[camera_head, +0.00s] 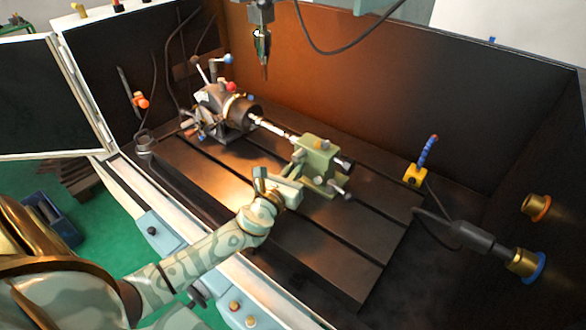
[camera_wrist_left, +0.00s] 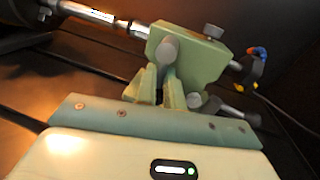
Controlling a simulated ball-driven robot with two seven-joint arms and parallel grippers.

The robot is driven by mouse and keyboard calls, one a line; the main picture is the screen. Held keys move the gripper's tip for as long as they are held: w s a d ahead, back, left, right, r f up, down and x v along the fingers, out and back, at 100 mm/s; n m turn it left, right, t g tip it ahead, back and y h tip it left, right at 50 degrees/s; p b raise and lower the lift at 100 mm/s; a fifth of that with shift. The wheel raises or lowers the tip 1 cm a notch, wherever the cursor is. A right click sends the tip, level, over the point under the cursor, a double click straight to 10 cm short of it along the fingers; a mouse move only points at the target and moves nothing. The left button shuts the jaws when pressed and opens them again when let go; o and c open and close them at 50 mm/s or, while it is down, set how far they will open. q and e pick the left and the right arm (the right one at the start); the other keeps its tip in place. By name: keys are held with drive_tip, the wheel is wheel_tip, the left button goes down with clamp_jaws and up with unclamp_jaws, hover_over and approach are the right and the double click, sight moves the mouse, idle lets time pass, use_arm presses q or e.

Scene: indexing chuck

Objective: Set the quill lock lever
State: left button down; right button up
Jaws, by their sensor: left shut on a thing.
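The green tailstock (camera_head: 318,160) stands on the slotted table, its quill side facing a workpiece held in the chuck (camera_head: 240,113). It also shows in the left wrist view (camera_wrist_left: 205,58). My left gripper (camera_head: 291,183) is at the tailstock's near side. In the left wrist view its two pale fingers (camera_wrist_left: 161,88) are closed around the grey quill lock lever (camera_wrist_left: 168,48), whose rounded end shows above and between them. The part of the lever between the fingers is hidden. A second grey handle (camera_wrist_left: 224,108) is to the right of the fingers, apart from them. My right gripper is not in view.
A vertical tool head (camera_head: 262,45) hangs over the back of the table. A blue coolant nozzle (camera_head: 427,150) on a yellow base stands right of the tailstock. The enclosure's front wall (camera_head: 190,240) runs below my left arm. The table right of the tailstock is bare.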

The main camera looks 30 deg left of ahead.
sight(311, 160)
use_arm(q)
drive_tip(key=n+p, duration=0.1)
drive_tip(key=n, duration=0.1)
drive_tip(key=d+n+p, duration=0.1)
drive_tip(key=n, duration=0.1)
drive_tip(key=r+n+p, duration=0.1)
drive_tip(key=n+p, duration=0.1)
drive_tip(key=shift+d+r+g+h, duration=0.1)
drive_tip(key=shift+d+g+h, duration=0.15)
drive_tip(key=shift+g+h, duration=0.15)
drive_tip(key=n+p, duration=0.1)
drive_tip(key=n, duration=0.1)
drive_tip(key=n+p, duration=0.1)
drive_tip(key=shift+s+d+r+g+h+p, duration=0.1)
drive_tip(key=shift+d+r+g+h+p, duration=0.2)
drive_tip(key=shift+h, duration=0.1)
drive_tip(key=shift+d+r+n+h+p, duration=0.1)
drive_tip(key=shift+r+n+h+p, duration=0.15)
drive_tip(key=shift+n+p, duration=0.75)
drive_tip(key=shift+n, duration=0.3)
drive_tip(key=c, duration=1.5)
unclamp_jaws()
